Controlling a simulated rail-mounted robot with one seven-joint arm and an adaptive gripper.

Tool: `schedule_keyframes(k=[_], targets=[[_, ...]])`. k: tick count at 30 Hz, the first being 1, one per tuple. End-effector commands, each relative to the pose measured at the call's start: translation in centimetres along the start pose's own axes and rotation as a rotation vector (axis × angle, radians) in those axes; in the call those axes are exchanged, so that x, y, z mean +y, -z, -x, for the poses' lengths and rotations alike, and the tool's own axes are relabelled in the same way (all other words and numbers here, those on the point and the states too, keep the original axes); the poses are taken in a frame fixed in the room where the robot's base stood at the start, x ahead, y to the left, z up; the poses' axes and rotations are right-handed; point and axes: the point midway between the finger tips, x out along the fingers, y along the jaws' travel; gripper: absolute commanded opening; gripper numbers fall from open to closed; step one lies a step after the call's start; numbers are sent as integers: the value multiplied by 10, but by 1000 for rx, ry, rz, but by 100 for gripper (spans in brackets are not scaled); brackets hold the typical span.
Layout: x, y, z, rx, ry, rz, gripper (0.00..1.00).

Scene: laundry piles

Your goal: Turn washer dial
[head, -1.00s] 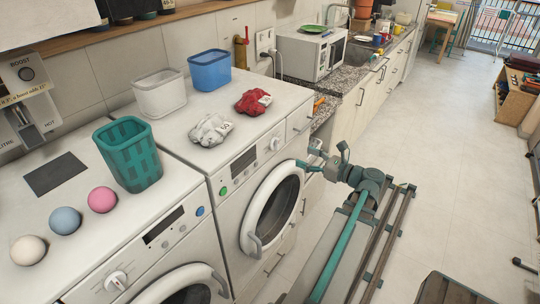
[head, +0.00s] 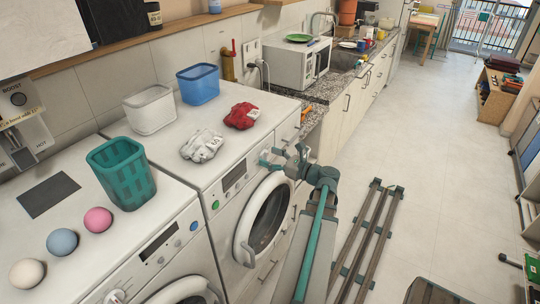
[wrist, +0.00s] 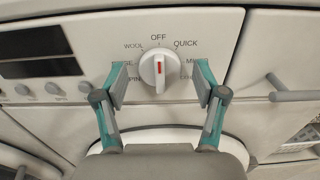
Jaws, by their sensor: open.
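The washer dial (wrist: 159,68) is a white round knob with an upright grip bar and a red mark, on the white panel of the right-hand washer (head: 218,200). The bar and mark point up toward OFF; WOOL is to its left and QUICK to its right. In the wrist view my gripper (wrist: 160,79) is open, one finger on each side of the dial, with a gap on both sides. In the head view my gripper (head: 271,160) is at the panel's right end and hides the dial. Some lower dial labels are covered by the fingers.
A dark display (wrist: 38,50) and small buttons lie left of the dial. A drawer with a grey handle (wrist: 296,96) lies right of it. A white cloth (head: 202,146), a red cloth (head: 242,116) and two baskets (head: 150,110) (head: 198,85) are on the washer top.

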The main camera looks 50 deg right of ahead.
Motion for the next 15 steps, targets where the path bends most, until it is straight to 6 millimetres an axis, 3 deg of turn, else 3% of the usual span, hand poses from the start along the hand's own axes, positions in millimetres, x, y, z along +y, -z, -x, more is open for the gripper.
schedule_keyframes(k=[10,15], targets=[[0,0,-3,0,1,0,69],[0,0,-3,0,0,0,41]])
